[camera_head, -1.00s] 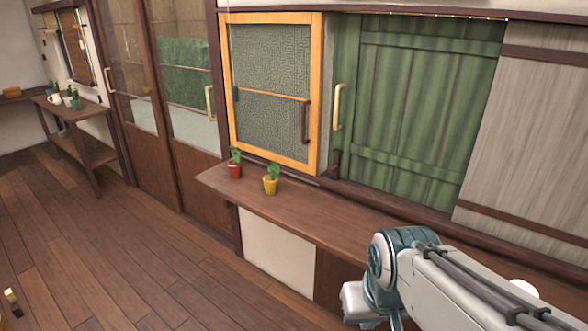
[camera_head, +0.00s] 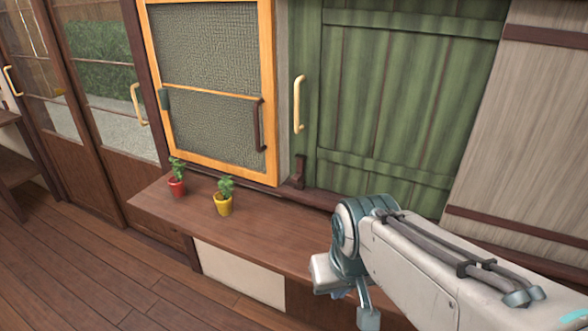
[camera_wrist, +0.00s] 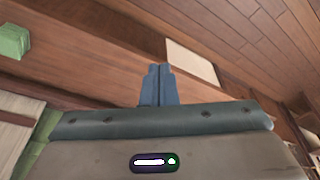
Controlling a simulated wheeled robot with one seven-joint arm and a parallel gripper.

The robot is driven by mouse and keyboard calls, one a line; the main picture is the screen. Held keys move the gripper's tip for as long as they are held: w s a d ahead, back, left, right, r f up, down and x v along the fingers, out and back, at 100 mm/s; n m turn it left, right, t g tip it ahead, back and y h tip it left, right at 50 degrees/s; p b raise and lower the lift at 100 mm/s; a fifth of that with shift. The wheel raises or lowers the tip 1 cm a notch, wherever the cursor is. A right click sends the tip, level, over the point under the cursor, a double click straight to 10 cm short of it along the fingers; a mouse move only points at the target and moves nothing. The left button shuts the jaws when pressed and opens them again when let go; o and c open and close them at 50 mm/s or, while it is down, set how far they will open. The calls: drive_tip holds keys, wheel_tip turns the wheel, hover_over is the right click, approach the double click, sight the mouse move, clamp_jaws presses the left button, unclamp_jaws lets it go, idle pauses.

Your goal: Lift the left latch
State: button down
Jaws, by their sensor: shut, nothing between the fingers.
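A small dark brown latch-like piece (camera_head: 298,172) stands upright on the sill at the lower left corner of the green shutter (camera_head: 400,100). In the head view my arm crosses the lower right, in front of the counter, below and right of the brown piece.
A wooden counter (camera_head: 250,235) runs under the window, with a red potted plant (camera_head: 176,186) and a yellow potted plant (camera_head: 223,204) on it. The shutter has a brass handle (camera_head: 298,104). The wooden floor (camera_head: 90,290) at left is clear.

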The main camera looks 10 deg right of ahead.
drive_tip(key=w+d+f+n+h, duration=0.1)
drive_tip(key=w+d+n+h, duration=0.1)
drive_tip(key=w+d+n, duration=0.3)
drive_tip(key=w+d+f+n+h, duration=0.1)
drive_tip(key=w+n+h, duration=0.15)
drive_tip(key=w, duration=0.55)
drive_tip(key=n+t+h, duration=0.4)
drive_tip(key=n+t, duration=0.5)
drive_tip(key=n, duration=1.2)
approach(298, 179)
wheel_tip(298, 179, down, 2)
drive_tip(key=s+a, duration=0.1)
drive_tip(key=a, duration=0.1)
drive_tip(key=shift+s+f+p, duration=0.1)
drive_tip(key=shift+p, duration=0.3)
drive_tip(key=shift+d, duration=0.15)
drive_tip(key=p+x, duration=0.2)
drive_tip(key=x, duration=0.8)
drive_tip(key=shift+f, duration=0.2)
